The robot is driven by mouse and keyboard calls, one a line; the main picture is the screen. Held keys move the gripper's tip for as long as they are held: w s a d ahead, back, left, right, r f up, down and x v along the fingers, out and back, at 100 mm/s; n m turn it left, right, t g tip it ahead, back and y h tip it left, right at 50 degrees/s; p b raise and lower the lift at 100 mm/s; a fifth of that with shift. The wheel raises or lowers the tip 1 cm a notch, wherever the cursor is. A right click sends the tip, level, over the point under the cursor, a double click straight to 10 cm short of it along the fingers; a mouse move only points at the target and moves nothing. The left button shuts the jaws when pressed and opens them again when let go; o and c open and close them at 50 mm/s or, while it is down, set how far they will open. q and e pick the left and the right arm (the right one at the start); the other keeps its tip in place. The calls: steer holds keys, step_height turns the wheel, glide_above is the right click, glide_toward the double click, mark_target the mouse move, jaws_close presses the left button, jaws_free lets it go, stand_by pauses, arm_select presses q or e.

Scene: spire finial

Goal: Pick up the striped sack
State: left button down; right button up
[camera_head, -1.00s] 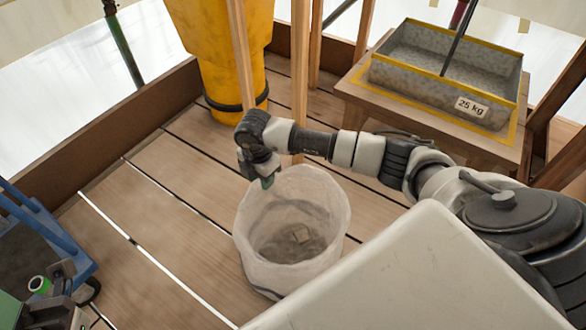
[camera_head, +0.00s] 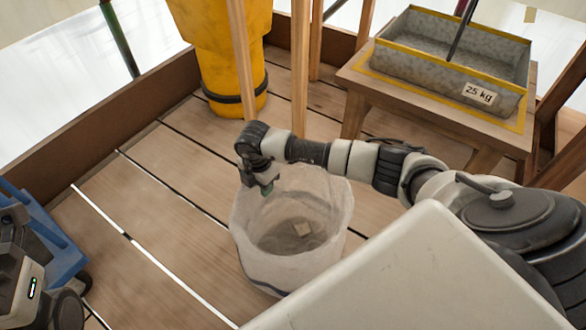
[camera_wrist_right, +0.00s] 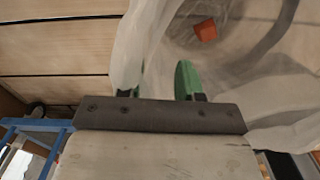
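The sack (camera_head: 257,246) is a pale, thin-walled bag standing open on the plank floor. A dark band shows low on its side; other stripes are hard to make out. It also shows in the right wrist view (camera_wrist_right: 139,40). A small block (camera_head: 302,229) lies inside and looks orange-red in the wrist view (camera_wrist_right: 206,30). My right gripper (camera_head: 267,188) is at the sack's far left rim, pointing down. In the wrist view its green fingers (camera_wrist_right: 162,80) are apart, with the sack wall overlapping the left finger. I cannot tell whether they touch it. My left gripper is not visible.
A yellow chute (camera_head: 222,50) and wooden posts (camera_head: 301,70) stand behind the sack. A low wooden table (camera_head: 357,88) at the upper right carries a grey trough (camera_head: 420,72) labelled 25 kg. A blue frame (camera_head: 62,262) is at left. Planks left of the sack are clear.

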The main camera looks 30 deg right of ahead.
steer(key=shift+f, duration=0.25)
stand_by(0.4)
steer(key=shift+c, duration=0.3)
jaws_close()
steer(key=shift+r, duration=0.1)
stand_by(1.0)
